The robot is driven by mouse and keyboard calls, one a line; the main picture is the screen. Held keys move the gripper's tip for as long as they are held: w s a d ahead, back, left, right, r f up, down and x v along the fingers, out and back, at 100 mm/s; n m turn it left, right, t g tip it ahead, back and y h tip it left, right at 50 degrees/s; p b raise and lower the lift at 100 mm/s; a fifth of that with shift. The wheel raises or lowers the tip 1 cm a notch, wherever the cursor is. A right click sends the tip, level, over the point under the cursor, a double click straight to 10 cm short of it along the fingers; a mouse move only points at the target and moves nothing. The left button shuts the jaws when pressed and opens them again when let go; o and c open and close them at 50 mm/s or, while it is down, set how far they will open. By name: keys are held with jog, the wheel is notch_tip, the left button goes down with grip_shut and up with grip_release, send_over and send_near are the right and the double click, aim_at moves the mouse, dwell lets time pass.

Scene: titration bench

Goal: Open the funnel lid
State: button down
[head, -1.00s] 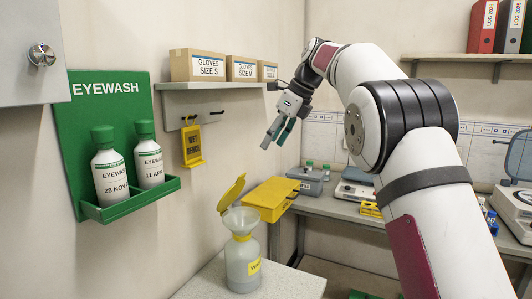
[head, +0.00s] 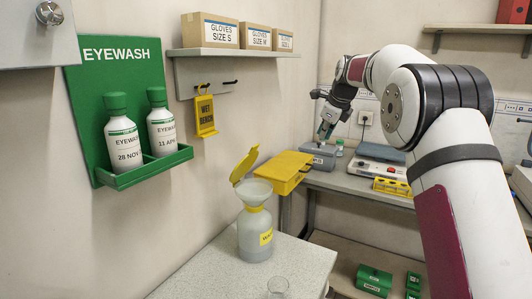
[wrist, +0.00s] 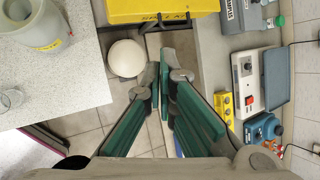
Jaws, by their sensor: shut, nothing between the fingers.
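A translucent waste bottle (head: 252,238) with a yellow label stands on the pale speckled bench at the front left. A wide grey funnel (head: 254,192) sits on top of it. The yellow funnel lid (head: 244,165) stands raised and tilted on the funnel's far left rim, so the mouth is uncovered. The bottle also shows at the top left of the wrist view (wrist: 38,24); I cannot make out the lid there. My gripper (head: 325,130) is well to the right of the funnel, apart from it. Its green-padded fingers are closed and empty in the wrist view (wrist: 165,68).
A yellow case (head: 281,172) sits behind the bottle, with a grey box (head: 318,155) beyond it. A glass beaker (head: 278,287) stands at the bench's front. An eyewash rack (head: 145,168) hangs on the left wall. A white round object (wrist: 126,58) is below my gripper.

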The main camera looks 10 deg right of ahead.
jog(key=w+d+f+n+t+h+b, duration=0.1)
jog(key=w+d+f+n+t+h, duration=0.25)
jog(key=w+d+f, duration=0.45)
jog(key=n+t+y+b, duration=0.4)
jog(key=n+y, duration=1.2)
jog(key=y, duration=0.6)
send_near(257, 147)
jog(key=x, duration=0.7)
jog(key=shift+s+p, duration=0.1)
jog(key=shift+p, duration=0.2)
jog(key=shift+a+r, duration=0.1)
